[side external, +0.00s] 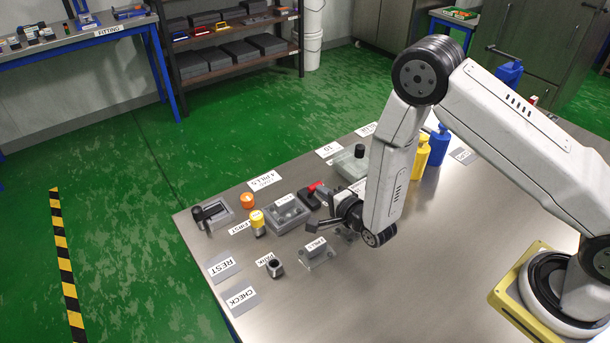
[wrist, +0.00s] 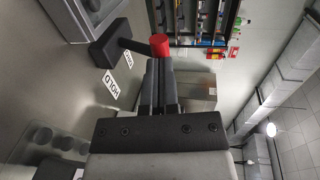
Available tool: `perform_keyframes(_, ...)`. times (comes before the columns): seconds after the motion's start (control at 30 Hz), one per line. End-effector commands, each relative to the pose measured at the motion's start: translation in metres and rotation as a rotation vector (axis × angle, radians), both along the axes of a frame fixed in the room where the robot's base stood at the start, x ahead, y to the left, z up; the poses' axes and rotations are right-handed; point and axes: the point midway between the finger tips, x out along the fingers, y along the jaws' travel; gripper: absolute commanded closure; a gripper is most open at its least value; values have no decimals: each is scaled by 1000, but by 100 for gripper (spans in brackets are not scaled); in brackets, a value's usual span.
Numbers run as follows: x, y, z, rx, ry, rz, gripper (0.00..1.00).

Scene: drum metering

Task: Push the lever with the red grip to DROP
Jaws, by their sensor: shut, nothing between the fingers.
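The lever's red grip (side external: 315,187) stands above its dark base (side external: 308,201), behind the grey box on the bench. In the wrist view the red grip (wrist: 159,45) shows just past my fingertips, on a dark rod rising from a black block (wrist: 108,46). A HOLD label (wrist: 111,84) lies beside that block. I cannot read a DROP label in either view. My gripper (side external: 309,224) points left, low over the bench, nearer the camera than the lever. In the wrist view its fingers (wrist: 160,66) are together and empty. I cannot tell whether they touch the grip.
A grey box (side external: 289,212) with round hollows, a yellow-topped post (side external: 257,222) and an orange knob (side external: 247,200) stand left of the lever. A small plate (side external: 316,256) lies below my gripper. Yellow (side external: 420,156) and blue (side external: 438,146) bottles stand right.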

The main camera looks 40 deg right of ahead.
Motion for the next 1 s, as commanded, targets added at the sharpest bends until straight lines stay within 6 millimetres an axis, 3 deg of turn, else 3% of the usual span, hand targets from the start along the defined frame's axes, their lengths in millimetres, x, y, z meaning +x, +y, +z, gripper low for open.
perform_keyframes(1.0,5,0,5,0,79,-1,100)
